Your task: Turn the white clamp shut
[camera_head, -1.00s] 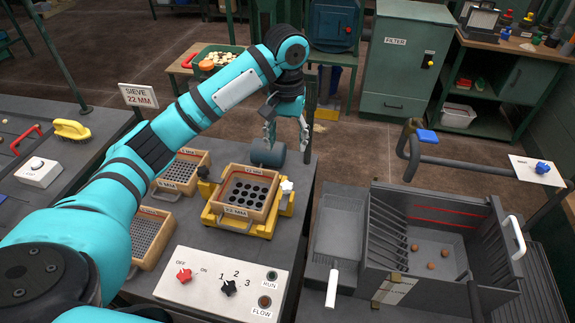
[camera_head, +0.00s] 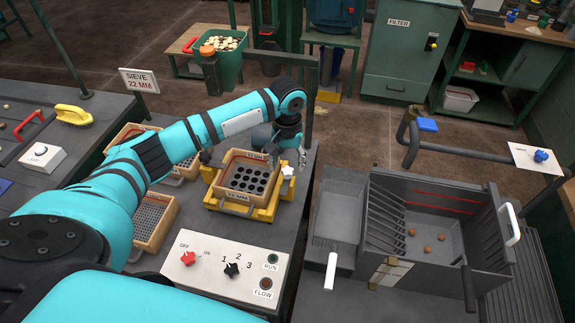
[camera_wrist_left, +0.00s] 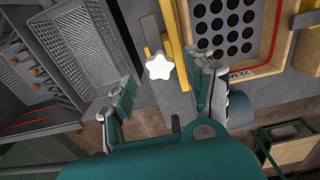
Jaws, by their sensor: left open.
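The white clamp is a star-shaped knob (camera_head: 288,172) at the right side of the yellow sieve frame (camera_head: 262,213). It also shows clearly in the left wrist view (camera_wrist_left: 159,66), beside a yellow bar. My left gripper (camera_head: 288,153) is above and just behind the knob in the head view. In the left wrist view its open fingers (camera_wrist_left: 165,80) are spread on either side of the knob, with no contact visible. The wooden-rimmed 22 MM sieve (camera_head: 250,180) with round holes sits in the yellow frame. My right gripper is not in view.
A control panel (camera_head: 225,268) with red and black switches is in front of the sieve. A grey slotted bin (camera_head: 400,225) with a few brown balls stands to the right. Other wooden sieves (camera_head: 155,218) are left, under my left arm.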

